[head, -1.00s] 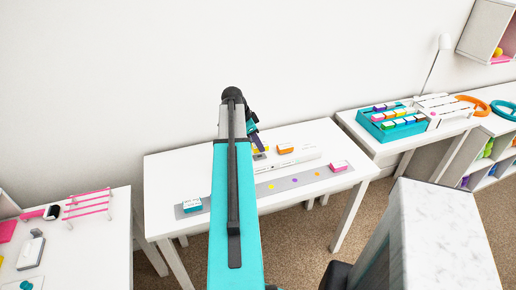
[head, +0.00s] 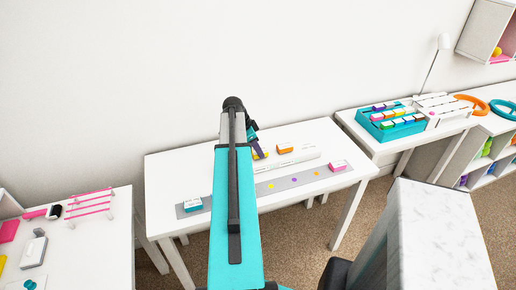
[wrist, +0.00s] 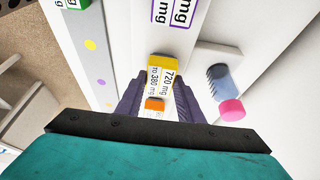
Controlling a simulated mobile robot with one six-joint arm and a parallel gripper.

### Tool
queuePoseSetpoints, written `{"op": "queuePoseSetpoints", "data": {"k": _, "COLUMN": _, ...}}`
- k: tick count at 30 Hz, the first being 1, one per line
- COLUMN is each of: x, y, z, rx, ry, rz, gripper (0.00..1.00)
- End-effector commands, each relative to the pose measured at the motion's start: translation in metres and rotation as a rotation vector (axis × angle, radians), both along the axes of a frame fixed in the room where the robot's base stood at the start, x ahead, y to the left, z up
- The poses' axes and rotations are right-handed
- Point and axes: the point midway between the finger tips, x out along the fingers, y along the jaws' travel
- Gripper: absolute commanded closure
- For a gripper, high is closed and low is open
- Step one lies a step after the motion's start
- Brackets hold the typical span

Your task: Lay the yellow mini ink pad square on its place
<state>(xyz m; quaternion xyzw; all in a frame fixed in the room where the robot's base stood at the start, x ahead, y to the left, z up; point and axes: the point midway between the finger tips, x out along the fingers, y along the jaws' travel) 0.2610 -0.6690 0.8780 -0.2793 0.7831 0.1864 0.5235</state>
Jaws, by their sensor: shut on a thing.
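My gripper (wrist: 160,98) is shut on the yellow mini ink pad (wrist: 163,64), a small block with a white label and a yellow end. In the head view the pad (head: 258,154) is partly hidden by my gripper, which is over the back half of the white table. A grey strip (head: 240,198) along the table's front bears coloured dots. The yellow dot (wrist: 90,45) lies on it in the wrist view, left of my gripper and apart from the held pad.
A teal pad (head: 193,204) and a pink pad (head: 338,166) sit at the strip's ends. An orange pad (head: 285,148) stands near a long white box (head: 297,161) behind the strip. A pink-ended item (wrist: 232,110) lies right of my gripper in the wrist view.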

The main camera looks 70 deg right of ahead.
Motion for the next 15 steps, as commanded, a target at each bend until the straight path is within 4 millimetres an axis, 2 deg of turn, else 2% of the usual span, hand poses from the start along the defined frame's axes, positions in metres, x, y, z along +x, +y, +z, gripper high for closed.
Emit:
{"op": "queuePoseSetpoints", "data": {"k": 8, "x": 0.0001, "y": 0.0001, "z": -0.0034, "rx": 0.000, "ry": 0.000, "rz": 0.000, "gripper": 0.89}}
{"op": "queuePoseSetpoints", "data": {"k": 9, "x": 0.0001, "y": 0.0000, "z": -0.0035, "rx": 0.000, "ry": 0.000, "rz": 0.000, "gripper": 0.65}}
{"op": "queuePoseSetpoints", "data": {"k": 12, "x": 0.0001, "y": 0.0001, "z": -0.0029, "rx": 0.000, "ry": 0.000, "rz": 0.000, "gripper": 0.48}}
{"op": "queuePoseSetpoints", "data": {"k": 15, "x": 0.0001, "y": 0.0001, "z": -0.0029, "rx": 0.000, "ry": 0.000, "rz": 0.000, "gripper": 0.48}}
